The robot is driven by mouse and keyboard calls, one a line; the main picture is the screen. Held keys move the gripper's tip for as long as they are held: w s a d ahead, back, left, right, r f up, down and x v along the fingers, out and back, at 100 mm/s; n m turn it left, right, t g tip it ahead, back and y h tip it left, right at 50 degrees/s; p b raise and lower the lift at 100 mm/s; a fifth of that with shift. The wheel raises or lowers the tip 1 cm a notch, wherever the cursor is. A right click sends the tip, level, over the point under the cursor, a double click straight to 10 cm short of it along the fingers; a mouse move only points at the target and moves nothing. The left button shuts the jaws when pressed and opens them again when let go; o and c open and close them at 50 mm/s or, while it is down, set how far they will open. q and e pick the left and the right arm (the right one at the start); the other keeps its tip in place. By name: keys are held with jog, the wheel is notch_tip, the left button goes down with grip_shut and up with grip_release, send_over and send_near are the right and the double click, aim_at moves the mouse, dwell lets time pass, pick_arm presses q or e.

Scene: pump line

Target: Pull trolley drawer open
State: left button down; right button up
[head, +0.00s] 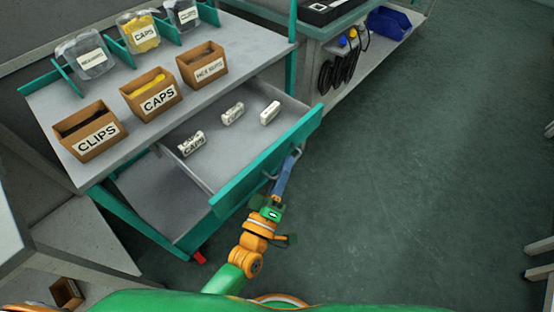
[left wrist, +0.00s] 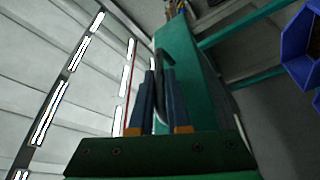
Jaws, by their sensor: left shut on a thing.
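The trolley drawer (head: 243,104) stands pulled out from under the trolley's top in the head view, its grey inside showing. Its teal front (head: 240,183) faces me and carries a metal bar handle (head: 298,153). My left gripper (head: 289,161) is at this handle with its blue fingers shut on it. In the left wrist view the handle (left wrist: 158,92) runs between the two fingers (left wrist: 163,100), close to the teal drawer front (left wrist: 183,65). The fingers hide part of the handle. My right gripper is not in view.
Three white labelled packs (head: 232,114) lie in the drawer. The trolley's top (head: 110,93) holds cardboard boxes marked CLIPS (head: 97,138) and CAPS (head: 158,101), a third box, and clear bags. A bench with a blue bin (head: 388,23) stands behind.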

pick_arm(q)
jog(key=shift+d, duration=0.1)
jog(key=c, duration=0.9)
grip_release()
jog(key=v, duration=0.7)
jog(key=shift+s, duration=0.1)
